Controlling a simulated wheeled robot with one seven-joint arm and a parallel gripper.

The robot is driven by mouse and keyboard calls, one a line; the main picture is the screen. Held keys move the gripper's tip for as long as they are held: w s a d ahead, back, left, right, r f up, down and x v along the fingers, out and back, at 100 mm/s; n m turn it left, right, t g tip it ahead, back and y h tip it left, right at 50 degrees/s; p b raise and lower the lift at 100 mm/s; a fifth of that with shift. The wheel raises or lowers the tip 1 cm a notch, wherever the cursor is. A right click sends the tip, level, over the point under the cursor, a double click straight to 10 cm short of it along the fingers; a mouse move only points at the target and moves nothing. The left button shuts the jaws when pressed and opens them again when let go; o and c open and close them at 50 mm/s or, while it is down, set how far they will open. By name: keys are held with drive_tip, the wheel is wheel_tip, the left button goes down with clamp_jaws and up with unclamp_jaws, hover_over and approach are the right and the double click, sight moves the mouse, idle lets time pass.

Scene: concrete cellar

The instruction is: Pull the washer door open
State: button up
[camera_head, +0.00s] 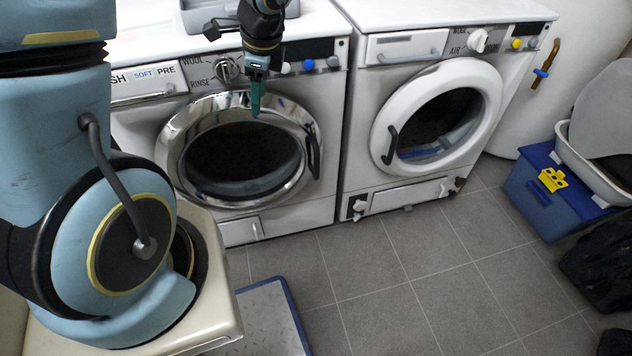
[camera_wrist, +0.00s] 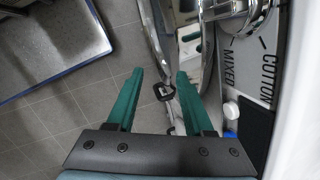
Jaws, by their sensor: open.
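The washer (camera_head: 322,185) on the left has a round door with a wide chrome rim (camera_head: 177,150) and dark glass. The door looks closed in the head view. Its black handle (camera_head: 314,150) is upright on the right side of the rim. My gripper (camera_head: 256,108) points down in front of the washer, by the upper part of the rim, left of and above the handle. In the wrist view my gripper (camera_wrist: 158,74) has its two green fingers apart. The black handle (camera_wrist: 163,92) appears between and beyond them, not visibly touched. The chrome rim (camera_wrist: 152,45) shows edge-on.
A second machine with a white-rimmed door (camera_head: 492,100) stands close on the right. A blue box (camera_head: 535,200) with a yellow latch and a black bag (camera_head: 600,260) lie at right. A blue-edged grey platform (camera_head: 268,318) lies in front. The tiled floor between is clear.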

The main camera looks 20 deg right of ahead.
sight(315, 163)
drive_tip(key=s+d+f+m+b, duration=0.1)
drive_tip(key=d+f+m+b, duration=0.2)
drive_tip(key=d+f+m, duration=0.1)
drive_tip(key=s+d+f+m+t+b, duration=0.1)
drive_tip(key=d+f+m+b, duration=0.3)
drive_tip(key=f, duration=0.3)
drive_tip(key=s+d+f+m+b, duration=0.1)
drive_tip(key=d+f+m+b, duration=0.2)
drive_tip(key=d+f+m, duration=0.1)
drive_tip(key=shift+d+f+t+h, duration=0.3)
drive_tip(key=shift+d+f+h, duration=0.15)
drive_tip(key=shift+f, duration=0.4)
drive_tip(key=b+x, duration=0.4)
drive_tip(key=x, duration=0.6)
drive_tip(key=shift+f, duration=0.2)
clamp_jaws()
